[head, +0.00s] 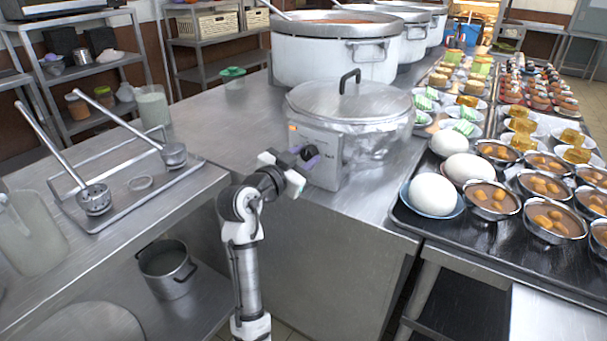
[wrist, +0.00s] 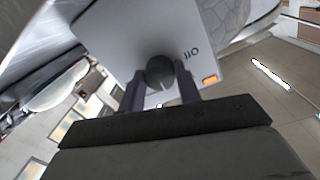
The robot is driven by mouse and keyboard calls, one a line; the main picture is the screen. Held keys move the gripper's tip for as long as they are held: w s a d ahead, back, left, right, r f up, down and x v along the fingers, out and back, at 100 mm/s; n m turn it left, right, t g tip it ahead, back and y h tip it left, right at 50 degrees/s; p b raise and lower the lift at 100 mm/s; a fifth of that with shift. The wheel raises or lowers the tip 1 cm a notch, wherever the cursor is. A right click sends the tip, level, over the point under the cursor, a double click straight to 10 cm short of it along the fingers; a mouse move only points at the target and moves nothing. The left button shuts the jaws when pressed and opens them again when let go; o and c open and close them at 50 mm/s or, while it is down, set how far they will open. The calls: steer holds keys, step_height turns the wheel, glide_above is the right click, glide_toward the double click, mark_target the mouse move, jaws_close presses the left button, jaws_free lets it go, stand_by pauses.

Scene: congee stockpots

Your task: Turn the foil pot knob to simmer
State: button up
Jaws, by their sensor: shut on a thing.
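The foil pot (head: 375,140) stands on the steel counter, wrapped in crinkled foil, under a grey lid with a black handle. A pale control box (head: 325,160) is on its front; in the wrist view the control box (wrist: 205,40) shows small dark marks and an orange light. The dark round knob (wrist: 160,72) sits on the box face between the two fingers of my gripper (wrist: 160,85). My gripper (head: 306,158) is shut on the knob. The pointer's exact setting is not readable.
Large white stockpots (head: 335,55) stand behind. A black tray (head: 450,225) with white eggs and metal bowls of food lies to the right. A tray with ladles (head: 125,190) lies at left. The counter (head: 220,130) left of the pot is mostly clear.

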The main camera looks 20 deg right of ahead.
steer(key=shift+m+b, duration=2.2)
steer(key=shift+b, duration=0.2)
steer(key=o, duration=1)
steer(key=shift+c, duration=0.2)
steer(key=b+v, duration=0.1)
steer(key=v, duration=1.3)
steer(key=shift+r, duration=0.1)
